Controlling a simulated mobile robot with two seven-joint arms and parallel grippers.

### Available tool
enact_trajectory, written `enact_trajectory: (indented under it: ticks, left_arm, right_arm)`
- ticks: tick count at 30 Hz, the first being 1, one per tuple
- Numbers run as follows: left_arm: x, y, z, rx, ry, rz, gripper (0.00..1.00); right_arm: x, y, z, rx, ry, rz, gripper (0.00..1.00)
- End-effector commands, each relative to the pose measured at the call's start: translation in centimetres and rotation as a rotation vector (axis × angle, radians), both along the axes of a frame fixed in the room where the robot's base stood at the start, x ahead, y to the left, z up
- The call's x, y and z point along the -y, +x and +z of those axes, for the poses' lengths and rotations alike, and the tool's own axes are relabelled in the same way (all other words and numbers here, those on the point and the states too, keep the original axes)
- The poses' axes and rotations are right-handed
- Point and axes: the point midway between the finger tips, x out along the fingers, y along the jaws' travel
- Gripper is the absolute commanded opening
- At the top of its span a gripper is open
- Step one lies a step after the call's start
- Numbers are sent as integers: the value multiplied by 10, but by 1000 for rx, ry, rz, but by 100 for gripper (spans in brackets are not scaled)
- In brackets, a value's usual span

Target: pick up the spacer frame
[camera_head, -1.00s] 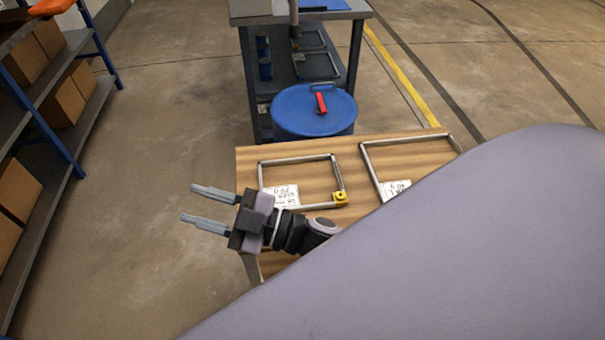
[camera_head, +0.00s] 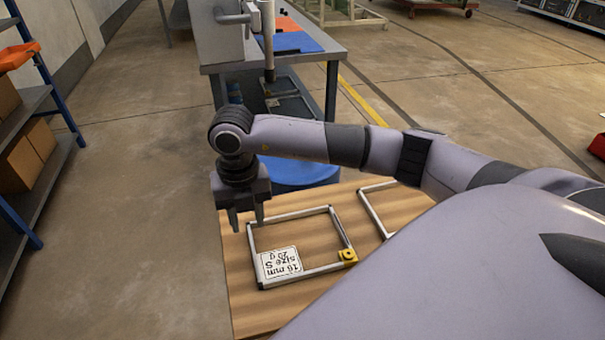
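A small rectangular grey spacer frame (camera_head: 300,212) lies flat on the wooden table in the head view. It carries a white label (camera_head: 280,263) reading 16 mm, size S, and a yellow corner piece (camera_head: 347,256). A second frame (camera_head: 373,214) lies to its right, largely hidden by my arm and body. My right gripper (camera_head: 246,220) points down near the first frame's far left corner. Its two fingers are apart with nothing seen between them. Its height above the frame is hard to tell. My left gripper is not in view.
The wooden table (camera_head: 240,300) has bare room left of the frame. A blue drum (camera_head: 310,176) stands behind it, partly covered by my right arm. A grey workbench (camera_head: 330,50) is farther back. A shelf with boxes (camera_head: 25,155) stands at the left.

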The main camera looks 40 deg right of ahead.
Motion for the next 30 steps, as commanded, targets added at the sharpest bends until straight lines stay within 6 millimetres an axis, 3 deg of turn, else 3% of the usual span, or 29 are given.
enact_trajectory:
  ticks: [16,25,28,30]
  left_arm:
    - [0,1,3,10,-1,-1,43]
    - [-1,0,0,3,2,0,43]
    - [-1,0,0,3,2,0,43]
    - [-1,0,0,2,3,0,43]
  right_arm:
    - [1,-1,-64,2,-17,-8,38]
    - [0,0,-69,4,-15,-7,38]
    - [0,0,-69,4,-15,-7,6]
    - [0,0,-69,4,-15,-7,0]
